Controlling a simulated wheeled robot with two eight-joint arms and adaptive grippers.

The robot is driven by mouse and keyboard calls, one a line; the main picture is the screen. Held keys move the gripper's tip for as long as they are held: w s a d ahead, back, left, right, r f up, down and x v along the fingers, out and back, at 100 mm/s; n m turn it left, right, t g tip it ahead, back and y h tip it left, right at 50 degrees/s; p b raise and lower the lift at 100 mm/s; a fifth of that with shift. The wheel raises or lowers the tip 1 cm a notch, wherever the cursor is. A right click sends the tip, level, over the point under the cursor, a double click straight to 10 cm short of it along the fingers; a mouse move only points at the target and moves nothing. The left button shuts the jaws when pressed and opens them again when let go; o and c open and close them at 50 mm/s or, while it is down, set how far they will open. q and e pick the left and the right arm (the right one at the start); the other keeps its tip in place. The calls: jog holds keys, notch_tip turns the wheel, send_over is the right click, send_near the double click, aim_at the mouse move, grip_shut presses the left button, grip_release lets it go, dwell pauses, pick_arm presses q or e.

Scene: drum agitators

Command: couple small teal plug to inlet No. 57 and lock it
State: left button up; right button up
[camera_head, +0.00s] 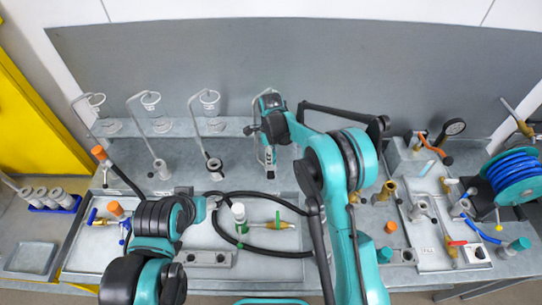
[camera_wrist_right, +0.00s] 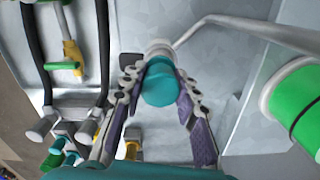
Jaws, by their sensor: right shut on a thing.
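The small teal plug (camera_wrist_right: 158,86) is between the two fingers of my right gripper (camera_wrist_right: 158,95) in the right wrist view. A light grey round fitting (camera_wrist_right: 158,46) shows just beyond the plug; I cannot tell whether they touch. In the head view my right gripper (camera_head: 269,160) points down at the fourth station from the left, and the arm hides much of it. No inlet number is readable, so I cannot tell which is No. 57. My left arm's wrist (camera_head: 182,215) is at the lower left over the tray; its fingers are not clear.
A grey fitting with a dark ring (camera_head: 214,165) stands left of my right gripper. A black hose (camera_head: 265,196) loops over the front tray. A blue hose reel (camera_head: 515,170) is at far right.

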jog(key=shift+f+b, duration=0.35)
jog(key=shift+f, duration=0.1)
dwell(0.6)
jog(key=o, duration=1.2)
jog(key=shift+c, duration=0.2)
jog(key=shift+o, duration=0.3)
notch_tip(320, 180, up, 8)
jog(key=p, duration=0.4)
jog(key=shift+f, duration=0.1)
